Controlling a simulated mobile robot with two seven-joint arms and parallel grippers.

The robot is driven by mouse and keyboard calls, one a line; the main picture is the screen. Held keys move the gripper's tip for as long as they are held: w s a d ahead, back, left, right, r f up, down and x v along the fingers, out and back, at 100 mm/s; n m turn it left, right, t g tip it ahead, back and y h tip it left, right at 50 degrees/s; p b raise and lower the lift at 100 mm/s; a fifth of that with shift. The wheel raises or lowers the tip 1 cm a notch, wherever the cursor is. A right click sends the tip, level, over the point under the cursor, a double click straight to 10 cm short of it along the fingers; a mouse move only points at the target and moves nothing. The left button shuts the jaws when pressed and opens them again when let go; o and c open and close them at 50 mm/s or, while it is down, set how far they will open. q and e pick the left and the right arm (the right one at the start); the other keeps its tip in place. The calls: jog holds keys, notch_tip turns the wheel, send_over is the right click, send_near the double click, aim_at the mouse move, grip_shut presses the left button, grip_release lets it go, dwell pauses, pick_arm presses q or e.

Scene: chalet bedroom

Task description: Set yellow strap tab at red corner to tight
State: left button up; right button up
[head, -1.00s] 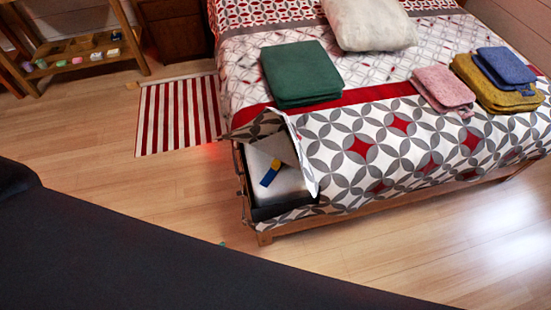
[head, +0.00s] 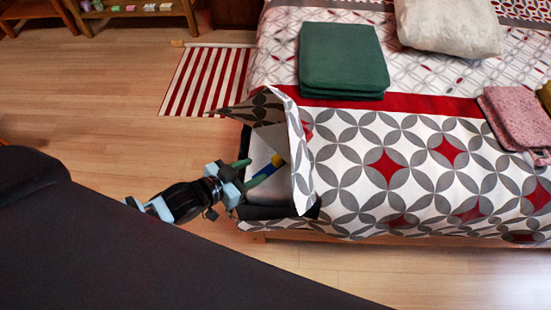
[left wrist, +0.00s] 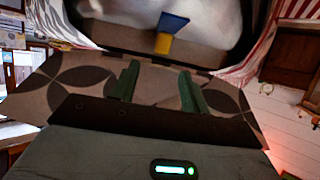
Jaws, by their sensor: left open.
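The yellow and blue strap tab lies on the pale mattress corner (head: 256,152). Its yellow end (head: 279,160) points to the upper right in the head view, and its blue part is partly behind a finger. In the left wrist view the yellow part (left wrist: 163,44) and blue part (left wrist: 173,23) show beyond the fingers. My left gripper (head: 258,168) reaches in from the left beside the tab. Its two green fingers (left wrist: 158,68) are apart, with nothing between them. I cannot tell whether a finger touches the tab. My right gripper is not in view.
The patterned quilt is folded back at this corner, its raised flap (head: 302,160) standing right of the tab. A dark bed frame edge (head: 268,212) runs below. A green folded cloth (head: 342,58) lies on the bed. The wooden floor (head: 110,120) to the left is clear.

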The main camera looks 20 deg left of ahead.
aim_at(274, 159)
pick_arm(q)
jog(key=shift+w, duration=0.35)
jog(key=shift+w+d+f, duration=0.15)
jog(key=shift+w+f, duration=0.05)
jog(key=shift+w, duration=0.15)
jog(key=b+x, duration=0.1)
jog(key=x, duration=0.4)
jog(key=shift+b+x, duration=0.3)
jog(key=shift+x, duration=0.5)
grip_shut()
